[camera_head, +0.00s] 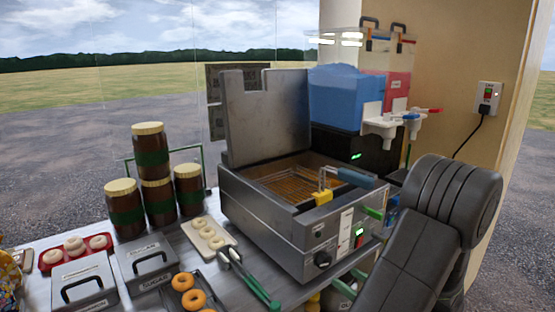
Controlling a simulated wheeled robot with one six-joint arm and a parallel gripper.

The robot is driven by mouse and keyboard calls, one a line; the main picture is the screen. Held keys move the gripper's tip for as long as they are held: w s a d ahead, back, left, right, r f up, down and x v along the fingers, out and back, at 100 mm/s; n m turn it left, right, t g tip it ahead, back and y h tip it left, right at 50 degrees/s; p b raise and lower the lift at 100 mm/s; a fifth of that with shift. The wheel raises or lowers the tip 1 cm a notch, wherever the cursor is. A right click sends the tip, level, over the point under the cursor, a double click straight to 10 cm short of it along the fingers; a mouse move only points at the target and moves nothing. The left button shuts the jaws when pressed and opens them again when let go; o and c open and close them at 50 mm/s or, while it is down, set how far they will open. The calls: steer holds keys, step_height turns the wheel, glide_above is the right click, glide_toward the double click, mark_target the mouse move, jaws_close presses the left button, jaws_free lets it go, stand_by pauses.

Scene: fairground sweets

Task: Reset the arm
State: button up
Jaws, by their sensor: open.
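My arm (425,240), dark grey and ridged, is bent at the right of the head view, in front of the counter's right end. My gripper does not show in this view; its jaws and anything near them cannot be seen.
A steel fryer (270,235) with raised lid (265,115) and a basket (290,187) stands left of my arm. A slush machine (340,95) is behind it. Stacked jars (150,160), tongs (245,280), doughnuts (193,299) and lidded boxes (84,285) crowd the counter's left. A wall socket (488,98) is at right.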

steer(key=shift+v, duration=1.4)
